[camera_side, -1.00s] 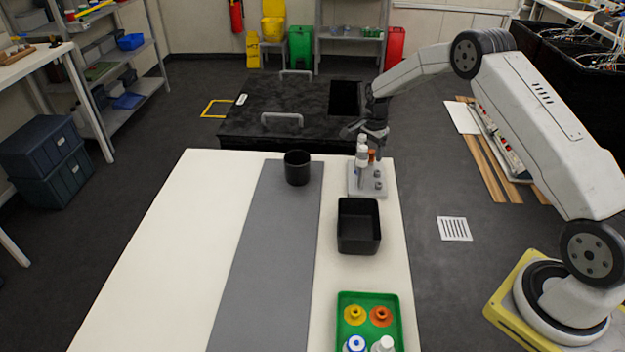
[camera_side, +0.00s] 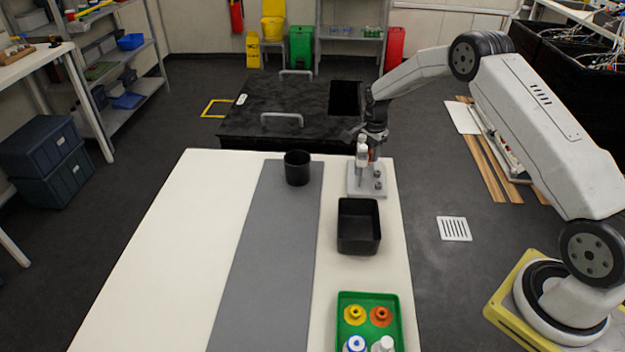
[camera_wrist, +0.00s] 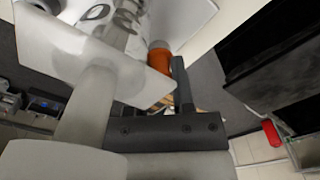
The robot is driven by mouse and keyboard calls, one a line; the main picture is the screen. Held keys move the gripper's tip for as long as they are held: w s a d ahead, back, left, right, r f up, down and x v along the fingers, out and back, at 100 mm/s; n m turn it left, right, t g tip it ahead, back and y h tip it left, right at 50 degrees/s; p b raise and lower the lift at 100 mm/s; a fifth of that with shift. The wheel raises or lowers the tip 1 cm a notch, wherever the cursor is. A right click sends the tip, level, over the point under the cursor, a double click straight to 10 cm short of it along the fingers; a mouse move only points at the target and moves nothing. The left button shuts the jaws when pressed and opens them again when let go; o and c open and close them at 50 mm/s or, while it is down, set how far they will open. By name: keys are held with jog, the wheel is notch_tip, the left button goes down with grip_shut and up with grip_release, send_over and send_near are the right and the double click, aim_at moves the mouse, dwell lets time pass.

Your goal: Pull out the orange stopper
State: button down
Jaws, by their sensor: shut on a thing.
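The orange stopper (camera_wrist: 159,60) shows in the wrist view beside a dark gripper finger. In the side view my gripper (camera_side: 374,142) points down over the grey rack (camera_side: 356,190) at the far right of the table, and its fingers cover most of the orange there. My gripper is shut on the orange stopper, which is still down at the rack. A white-capped vial (camera_side: 362,157) stands upright in the rack just left of the fingers. A pale, large shape blocks much of the wrist view.
A black open bin (camera_side: 358,245) stands in front of the rack, and a black cup (camera_side: 297,170) to its left. A green tray (camera_side: 398,300) at the front holds a yellow piece (camera_side: 355,314), an orange piece (camera_side: 381,316) and bottles. The left tabletop is clear.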

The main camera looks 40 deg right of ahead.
aim_at(371, 151)
jog(key=shift+r, duration=1.4)
dwell(0.7)
jog(key=shift+r, duration=1.4)
